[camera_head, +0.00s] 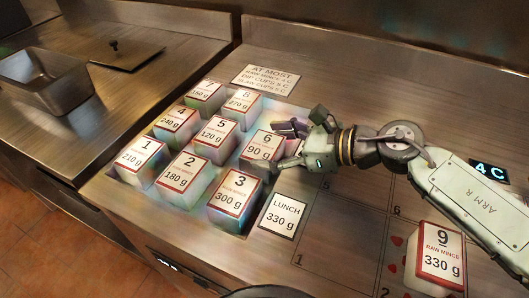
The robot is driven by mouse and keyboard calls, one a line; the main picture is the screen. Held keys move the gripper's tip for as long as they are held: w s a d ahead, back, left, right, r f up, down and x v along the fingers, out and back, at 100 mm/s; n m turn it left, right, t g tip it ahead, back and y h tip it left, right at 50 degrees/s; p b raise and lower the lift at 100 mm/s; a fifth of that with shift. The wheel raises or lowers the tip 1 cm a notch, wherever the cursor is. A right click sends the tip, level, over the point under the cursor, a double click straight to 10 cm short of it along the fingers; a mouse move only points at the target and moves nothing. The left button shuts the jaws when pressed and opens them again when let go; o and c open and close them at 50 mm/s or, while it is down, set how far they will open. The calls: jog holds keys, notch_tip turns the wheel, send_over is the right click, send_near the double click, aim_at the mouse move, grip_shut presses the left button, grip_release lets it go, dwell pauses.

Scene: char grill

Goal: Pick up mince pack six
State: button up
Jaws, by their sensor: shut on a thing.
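Mince pack six (262,146) is a white pack with a red-bordered label reading 6 and 90 g. It sits in the right column of the recessed well (258,216), middle row, between pack 8 behind and pack 3 in front. My gripper (281,146) reaches in from the right, with a finger on either side of the pack's right part, and is shut on it. I cannot tell whether the pack is lifted. Its lower side is partly hidden by pack 3 and the finger.
Packs 1 (147,158), 2 (187,176), 3 (233,198), 5 (214,131) and 8 (244,103) crowd the well, with packs 4 and 7 behind. Pack 9 (440,256) stands front right. A lunch card (283,214) lies on the counter. A metal pan (45,82) stands far left.

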aim_at(272, 149)
jog(key=shift+r, duration=0.1)
notch_tip(272, 149, up, 10)
jog(key=b, duration=0.2)
jog(key=shift+b, duration=0.35)
